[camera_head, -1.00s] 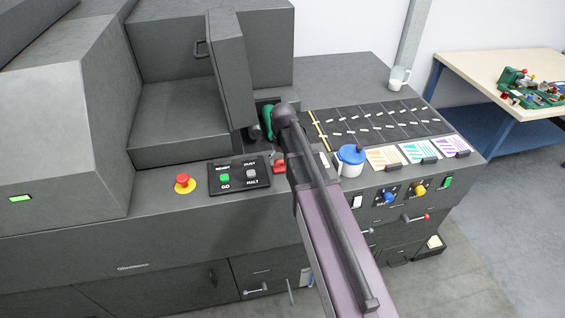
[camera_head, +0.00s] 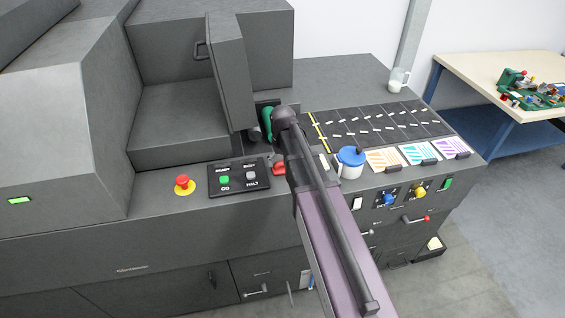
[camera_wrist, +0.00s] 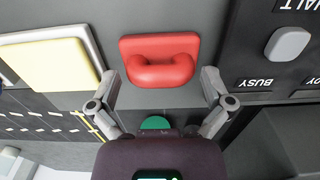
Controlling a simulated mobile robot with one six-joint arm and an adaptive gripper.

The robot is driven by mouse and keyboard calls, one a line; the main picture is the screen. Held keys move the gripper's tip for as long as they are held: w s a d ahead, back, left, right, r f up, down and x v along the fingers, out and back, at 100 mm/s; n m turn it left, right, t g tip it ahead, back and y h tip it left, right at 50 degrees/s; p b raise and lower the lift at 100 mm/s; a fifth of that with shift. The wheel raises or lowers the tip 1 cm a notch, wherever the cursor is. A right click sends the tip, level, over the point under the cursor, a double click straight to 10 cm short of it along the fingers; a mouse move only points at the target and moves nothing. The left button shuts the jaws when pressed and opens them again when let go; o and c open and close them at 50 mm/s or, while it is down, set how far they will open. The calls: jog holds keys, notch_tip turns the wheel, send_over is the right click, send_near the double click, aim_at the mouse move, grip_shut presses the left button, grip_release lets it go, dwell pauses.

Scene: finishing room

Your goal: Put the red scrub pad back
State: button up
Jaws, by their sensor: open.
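The red scrub pad (camera_wrist: 160,60) lies on the dark grey machine top, a flat red plate with a raised loop handle. In the head view the red scrub pad (camera_head: 279,169) shows just right of the button panel, partly covered by my arm. My gripper (camera_wrist: 160,80) is open and empty. Its two fingertips are spread to either side of the pad's handle in the wrist view, with visible gaps. I cannot tell how high they are above the pad. In the head view my arm hides the fingers.
A button panel (camera_head: 239,177) and red stop button (camera_head: 184,184) lie left of the pad. A yellow pad in a pale frame (camera_wrist: 55,65) lies on its other side. A blue-lidded white pot (camera_head: 350,163) stands to the right. An open hatch door (camera_head: 231,70) rises behind.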

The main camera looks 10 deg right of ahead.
aim_at(282, 161)
notch_tip(282, 161, up, 12)
jog(key=p, duration=1.2)
jog(key=shift+r, duration=0.1)
dwell(0.6)
jog(key=s, duration=1.6)
notch_tip(282, 161, down, 15)
jog(key=b, duration=1.5)
